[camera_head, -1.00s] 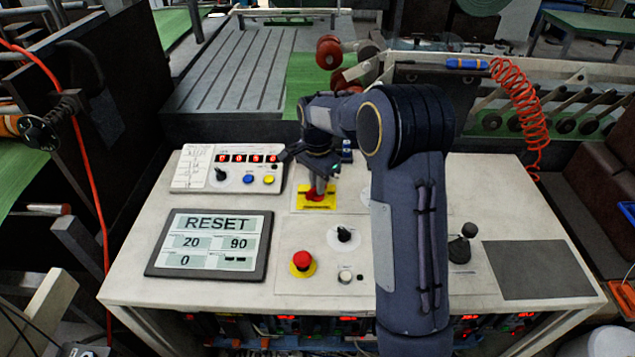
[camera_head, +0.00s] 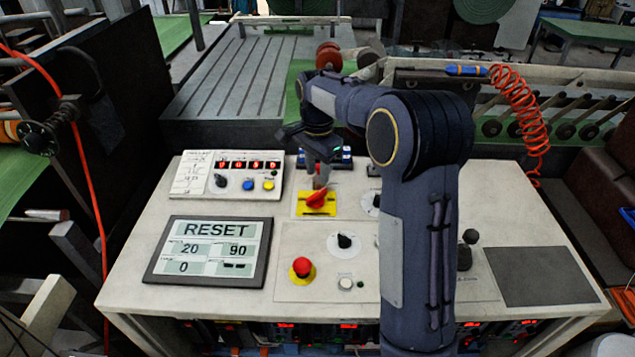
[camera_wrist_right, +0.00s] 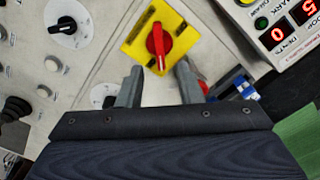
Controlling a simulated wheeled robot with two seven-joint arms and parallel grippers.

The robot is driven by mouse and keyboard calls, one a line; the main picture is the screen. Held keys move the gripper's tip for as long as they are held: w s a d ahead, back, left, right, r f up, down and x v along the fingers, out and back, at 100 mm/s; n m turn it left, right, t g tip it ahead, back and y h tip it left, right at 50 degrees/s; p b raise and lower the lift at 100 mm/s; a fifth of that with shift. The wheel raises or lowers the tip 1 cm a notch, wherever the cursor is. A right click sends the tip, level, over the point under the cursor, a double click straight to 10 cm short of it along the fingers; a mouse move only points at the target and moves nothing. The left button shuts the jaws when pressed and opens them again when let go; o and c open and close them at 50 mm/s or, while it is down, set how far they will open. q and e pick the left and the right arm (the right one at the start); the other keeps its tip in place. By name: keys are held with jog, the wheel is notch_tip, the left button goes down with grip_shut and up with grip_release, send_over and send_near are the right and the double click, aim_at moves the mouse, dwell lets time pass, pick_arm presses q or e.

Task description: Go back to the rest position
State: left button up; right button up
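My right gripper (camera_head: 319,178) is above and just behind the red rotary switch (camera_head: 317,199) on its yellow plate (camera_head: 330,208). In the right wrist view, its two fingers (camera_wrist_right: 160,86) stand apart with nothing between them. The red handle (camera_wrist_right: 158,42) shows beyond the fingertips, clear of them. My right arm reaches in over the right half of the console (camera_head: 210,298) and hides part of its panel. My left gripper is not in view.
The console carries a display reading RESET (camera_head: 210,250), a digit box (camera_head: 228,175), a red mushroom button (camera_head: 302,268), a black knob (camera_head: 345,241) and a joystick (camera_head: 466,250). Blue-and-black parts (camera_head: 340,156) lie behind the gripper. A coiled orange hose (camera_head: 522,105) hangs at right.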

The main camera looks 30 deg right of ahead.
jog(key=shift+r, duration=0.7)
jog(key=shift+s+r, duration=0.15)
jog(key=shift+s, duration=0.15)
jog(key=s+a+n+t+y, duration=0.1)
jog(key=s+a+n, duration=0.3)
jog(key=s, duration=0.5)
jog(key=s+a+n+t+y, duration=0.1)
jog(key=s+a+n+t, duration=0.2)
jog(key=s, duration=0.7)
jog(key=s+a+n+t+y, duration=0.1)
jog(key=s+a+n, duration=0.4)
jog(key=s, duration=0.4)
jog(key=shift+s+f+n+t+y, duration=0.3)
jog(key=shift+n+t+y, duration=0.1)
jog(key=shift+n, duration=0.4)
